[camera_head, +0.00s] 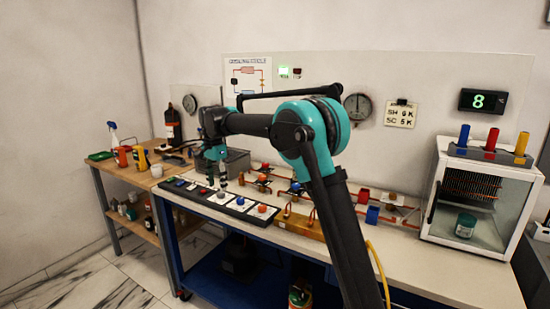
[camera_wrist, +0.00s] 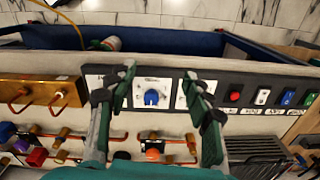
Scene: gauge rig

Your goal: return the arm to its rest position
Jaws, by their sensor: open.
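My arm reaches out from the lower middle of the head view, bends at a teal elbow joint (camera_head: 312,128) and stretches left over the bench. My gripper (camera_head: 219,176) points down above the left part of a dark control strip (camera_head: 237,205). In the wrist view my gripper (camera_wrist: 155,95) has its two fingers apart, with nothing held between them. A blue knob (camera_wrist: 152,97) on a white plate shows between the fingers; I cannot tell the height of the fingertips above it.
The workbench (camera_head: 405,255) carries copper piping and valves, a brass block (camera_head: 305,228) and a glass-fronted cabinet (camera_head: 475,195) at right. A wooden side table (camera_head: 140,175) with bottles is at left. A yellow hose (camera_head: 380,265) hangs beside my arm.

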